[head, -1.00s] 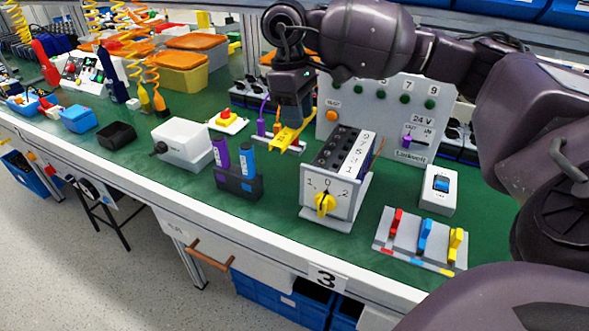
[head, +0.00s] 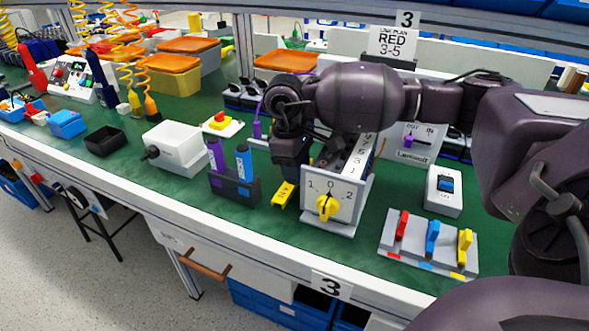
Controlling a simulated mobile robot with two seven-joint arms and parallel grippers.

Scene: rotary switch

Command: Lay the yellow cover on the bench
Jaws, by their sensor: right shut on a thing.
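The yellow cover (head: 283,196) is a small yellow piece in the jaws of my right gripper (head: 287,181). The gripper points down and is shut on it. It is low over the green bench (head: 262,222), between the holder with the purple and blue cylinders and the rotary switch box (head: 321,206). I cannot tell whether the cover touches the bench. The box has a yellow knob (head: 327,207) on its front, with marks 1, 0 and 2. My left gripper is not in view.
The cylinder holder (head: 235,188) stands close on the left. A white box (head: 177,148) is further left. Bare bench lies in front of the gripper.

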